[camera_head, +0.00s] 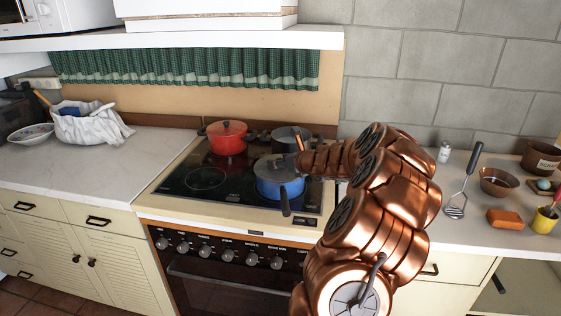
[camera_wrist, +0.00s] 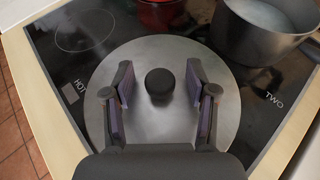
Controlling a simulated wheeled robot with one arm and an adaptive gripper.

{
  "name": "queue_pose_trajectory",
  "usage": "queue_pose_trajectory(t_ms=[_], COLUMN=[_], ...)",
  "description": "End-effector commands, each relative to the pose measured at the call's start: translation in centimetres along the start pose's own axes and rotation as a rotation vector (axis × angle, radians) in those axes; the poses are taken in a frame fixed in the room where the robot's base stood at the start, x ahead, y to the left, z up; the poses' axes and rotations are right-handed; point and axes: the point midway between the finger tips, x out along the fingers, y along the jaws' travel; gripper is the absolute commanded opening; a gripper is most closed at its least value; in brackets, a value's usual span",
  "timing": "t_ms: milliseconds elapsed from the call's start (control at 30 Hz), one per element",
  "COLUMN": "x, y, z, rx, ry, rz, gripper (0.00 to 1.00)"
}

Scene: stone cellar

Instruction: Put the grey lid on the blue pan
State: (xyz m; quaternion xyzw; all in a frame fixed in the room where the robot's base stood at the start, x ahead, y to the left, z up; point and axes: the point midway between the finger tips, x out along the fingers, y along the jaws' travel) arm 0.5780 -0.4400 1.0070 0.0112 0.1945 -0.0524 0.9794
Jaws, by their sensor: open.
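The blue pan (camera_head: 279,187) stands on the front right of the black hob, its dark handle pointing to the front. The grey lid (camera_wrist: 158,128), a flat round disc with a black knob (camera_wrist: 160,83), fills the middle of the wrist view. It appears to lie over the blue pan, whose body is hidden beneath it in that view; its exact seating cannot be told. My gripper (camera_wrist: 160,86) is open above the lid, one finger on each side of the knob, with gaps between fingers and knob. In the head view my arm covers the gripper's fingers.
A red pot (camera_head: 227,138) with a lid stands at the back left of the hob. A dark grey pot (camera_wrist: 262,30) stands close behind the lid, to the right. The left counter (camera_head: 110,155) has bare room. A masher (camera_head: 464,180) and bowl (camera_head: 498,181) lie right.

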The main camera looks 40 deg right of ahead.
Motion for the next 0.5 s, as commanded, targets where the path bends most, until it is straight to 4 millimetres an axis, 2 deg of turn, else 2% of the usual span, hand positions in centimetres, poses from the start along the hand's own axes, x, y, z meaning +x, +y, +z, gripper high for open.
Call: queue_pose_trajectory(t_ms=[267, 500], x=[-0.4, -3.5], y=[-0.1, -0.2], z=[0.0, 0.1], rx=[0.001, 0.001], ry=[0.0, -0.002], rz=[-0.001, -0.004], gripper=[0.57, 0.57])
